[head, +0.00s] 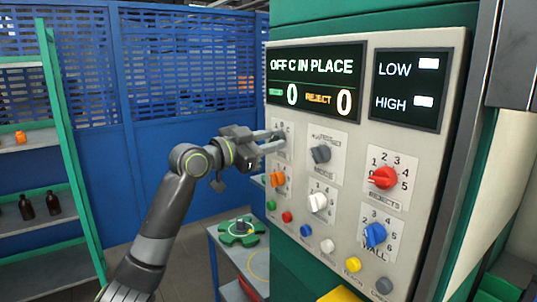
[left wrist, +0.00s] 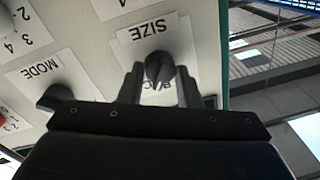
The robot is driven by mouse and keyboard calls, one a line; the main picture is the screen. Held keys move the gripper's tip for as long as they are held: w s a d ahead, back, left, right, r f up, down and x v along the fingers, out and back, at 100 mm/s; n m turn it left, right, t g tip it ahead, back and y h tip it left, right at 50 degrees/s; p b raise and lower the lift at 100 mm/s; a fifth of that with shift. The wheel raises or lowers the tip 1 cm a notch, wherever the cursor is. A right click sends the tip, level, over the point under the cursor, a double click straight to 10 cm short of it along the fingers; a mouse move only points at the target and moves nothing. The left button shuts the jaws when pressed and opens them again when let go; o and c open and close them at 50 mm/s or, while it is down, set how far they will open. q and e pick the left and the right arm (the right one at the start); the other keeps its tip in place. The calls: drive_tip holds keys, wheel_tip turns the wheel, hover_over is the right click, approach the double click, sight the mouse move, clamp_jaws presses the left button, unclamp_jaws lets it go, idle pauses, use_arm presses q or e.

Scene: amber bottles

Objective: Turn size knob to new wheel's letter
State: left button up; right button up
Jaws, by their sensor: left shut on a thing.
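The dark size knob (left wrist: 158,68) sits on a white plate marked SIZE, shown upside down in the left wrist view. My left gripper (head: 275,140) reaches the upper left of the control panel (head: 355,150) and is shut on this knob, one finger on each side. Letters on the plate are partly hidden behind the knob and fingers, and I cannot tell which one it points to. The display (head: 316,82) reads "OFF C IN PLACE", with reject at 0. A green star-shaped wheel (head: 240,240) lies on a small table. My right gripper is out of view.
The dark mode knob (head: 320,154) is just right of the size knob. Orange (head: 278,179), white (head: 317,202), red (head: 383,178) and blue (head: 375,235) knobs are nearby, with several buttons below. A shelf (head: 35,140) with amber bottles stands at left.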

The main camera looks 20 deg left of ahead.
use_arm(q)
drive_tip(key=shift+m+b, duration=0.8)
drive_tip(key=shift+m, duration=0.3)
drive_tip(key=o, duration=1)
drive_tip(key=shift+c, duration=0.2)
drive_tip(key=b+v, duration=0.6)
drive_tip(key=v, duration=1.1)
drive_tip(key=shift+s+f+b, duration=0.15)
drive_tip(key=shift+f+b, duration=0.05)
drive_tip(key=shift+b, duration=0.2)
